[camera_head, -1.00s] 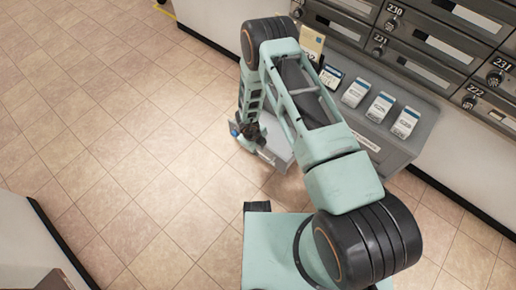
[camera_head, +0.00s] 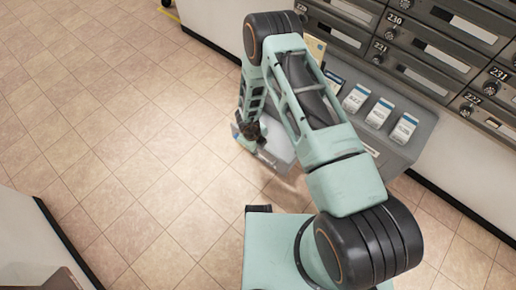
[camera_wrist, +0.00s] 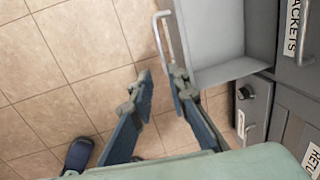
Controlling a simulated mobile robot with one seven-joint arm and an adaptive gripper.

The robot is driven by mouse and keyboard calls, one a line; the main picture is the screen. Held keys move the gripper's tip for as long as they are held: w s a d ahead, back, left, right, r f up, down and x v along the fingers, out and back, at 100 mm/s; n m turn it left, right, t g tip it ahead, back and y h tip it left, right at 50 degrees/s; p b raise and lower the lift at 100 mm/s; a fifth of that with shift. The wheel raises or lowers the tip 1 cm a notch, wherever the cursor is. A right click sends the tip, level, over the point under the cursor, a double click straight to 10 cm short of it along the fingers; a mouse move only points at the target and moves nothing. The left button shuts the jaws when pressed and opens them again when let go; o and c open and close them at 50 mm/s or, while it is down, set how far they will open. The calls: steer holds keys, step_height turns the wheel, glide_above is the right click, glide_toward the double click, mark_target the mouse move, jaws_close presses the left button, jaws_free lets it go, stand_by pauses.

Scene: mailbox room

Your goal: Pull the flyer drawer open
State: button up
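A light grey drawer (camera_wrist: 215,35) is pulled out from the grey cabinet in the wrist view, its open inside showing. It also shows in the head view (camera_head: 278,146), low beside my forearm. No flyer label is readable on it. Its silver bar handle (camera_wrist: 157,28) is on the drawer's outer end. My gripper (camera_wrist: 161,71) is open, its two fingers apart with floor visible between them. The right fingertip is close to the handle's lower end; I cannot tell if they touch. In the head view, my gripper (camera_head: 250,132) is beside the drawer's outer end.
A grey counter (camera_head: 400,150) with several leaflet stacks (camera_head: 379,112) stands above the drawer. Numbered mailboxes (camera_head: 430,55) line the wall behind. Another cabinet front (camera_wrist: 297,30), labelled "ACKETS", is at the right in the wrist view. The tiled floor (camera_head: 110,130) at left is clear.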

step_height(320, 180, up, 12)
steer(key=s+a, duration=0.1)
steer(key=shift+s+a, duration=0.2)
steer(key=shift+s, duration=0.2)
stand_by(0.3)
steer(key=shift+f, duration=0.1)
stand_by(0.3)
